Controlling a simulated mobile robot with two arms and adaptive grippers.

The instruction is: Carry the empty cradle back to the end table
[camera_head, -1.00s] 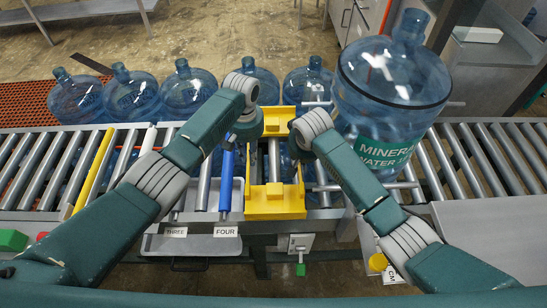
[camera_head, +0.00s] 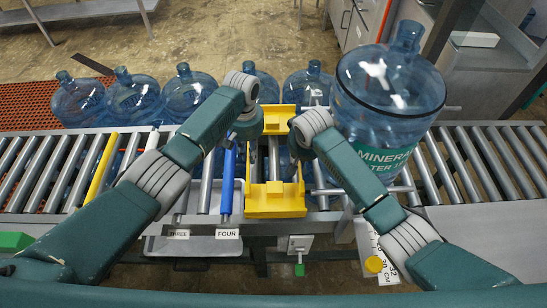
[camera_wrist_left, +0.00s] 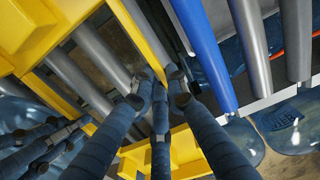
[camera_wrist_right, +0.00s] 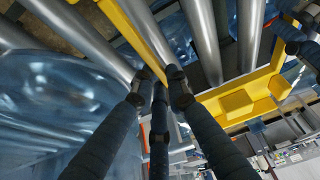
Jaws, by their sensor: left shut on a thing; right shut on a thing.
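The yellow cradle (camera_head: 275,203) is an open frame with no jug in it, over the roller conveyor in the middle of the head view. My left gripper (camera_head: 252,142) is shut on its left side wall, and my right gripper (camera_head: 300,150) is shut on its right side wall. The left wrist view shows the fingers (camera_wrist_left: 160,82) closed at a yellow wall; the right wrist view shows the same (camera_wrist_right: 160,82). The fingertips are partly hidden in the head view. I cannot tell whether the cradle touches the rollers. The end table cannot be made out for certain.
A large Mineral Water jug (camera_head: 388,95) stands upright close right of my right gripper. Several blue jugs (camera_head: 190,95) line the conveyor's far side. A blue rod (camera_head: 227,180) and a yellow rod (camera_head: 103,165) lie left of the cradle. Rollers (camera_head: 490,165) at the right are bare.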

